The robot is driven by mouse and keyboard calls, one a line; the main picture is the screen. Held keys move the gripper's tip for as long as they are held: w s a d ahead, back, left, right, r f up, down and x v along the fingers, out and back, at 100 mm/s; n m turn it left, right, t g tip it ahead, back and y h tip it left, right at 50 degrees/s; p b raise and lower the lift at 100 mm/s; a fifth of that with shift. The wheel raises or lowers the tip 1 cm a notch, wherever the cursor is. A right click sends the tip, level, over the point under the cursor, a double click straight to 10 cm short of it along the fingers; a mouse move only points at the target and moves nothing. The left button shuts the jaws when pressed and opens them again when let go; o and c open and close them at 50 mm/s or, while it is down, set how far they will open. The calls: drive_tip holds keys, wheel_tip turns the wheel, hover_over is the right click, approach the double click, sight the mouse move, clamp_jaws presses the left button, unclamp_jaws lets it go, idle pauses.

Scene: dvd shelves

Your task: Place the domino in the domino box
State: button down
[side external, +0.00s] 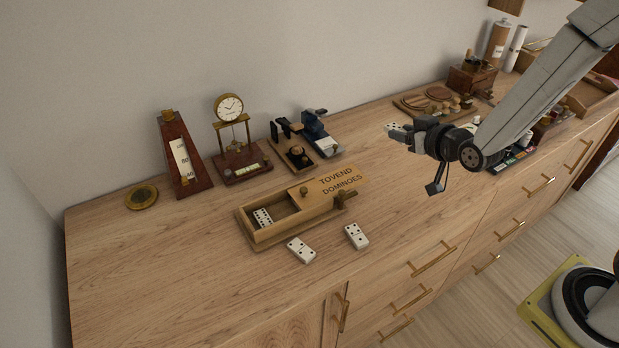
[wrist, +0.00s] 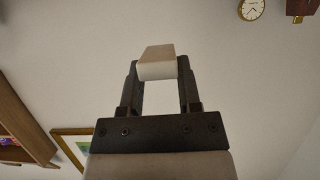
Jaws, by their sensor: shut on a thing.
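My gripper (side external: 411,130) is held above the wooden cabinet top, to the right of the domino box, and is shut on a white domino (side external: 396,128). The wrist view shows the domino (wrist: 157,63) between the two fingertips (wrist: 157,75). The wooden domino box (side external: 262,237) sits on the cabinet top with its lid (side external: 336,184), lettered "TOVEND DOMINOES", slid partly off to the right. One domino (side external: 262,218) lies inside the open left part. Two more dominoes lie in front of the box, one at the left (side external: 301,250) and one at the right (side external: 356,236).
Behind the box stand a metronome (side external: 186,155), a gold clock (side external: 229,107) and a dark blue device (side external: 316,130). A round brass piece (side external: 142,196) lies at the left. A grinder (side external: 470,78) and wooden tray (side external: 412,103) are farther right. The cabinet top's left front is clear.

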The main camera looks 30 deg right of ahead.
idle(0.4)
drive_tip(key=shift+a+f, duration=0.3)
drive_tip(key=shift+a, duration=0.4)
drive_tip(key=s+a+f, duration=0.2)
drive_tip(key=a+f, duration=0.2)
drive_tip(key=a, duration=0.5)
drive_tip(key=s+a+f+n+y, duration=0.1)
drive_tip(key=s+a+f, duration=0.2)
drive_tip(key=a+f, duration=0.2)
drive_tip(key=a, duration=0.3)
drive_tip(key=shift+s+a, duration=0.3)
drive_tip(key=shift+a, duration=0.05)
drive_tip(key=shift+f, duration=0.1)
hover_over(336, 254)
drive_tip(key=shift+f, duration=2.85)
drive_tip(key=shift+f, duration=1.9)
drive_tip(key=shift+f, duration=0.15)
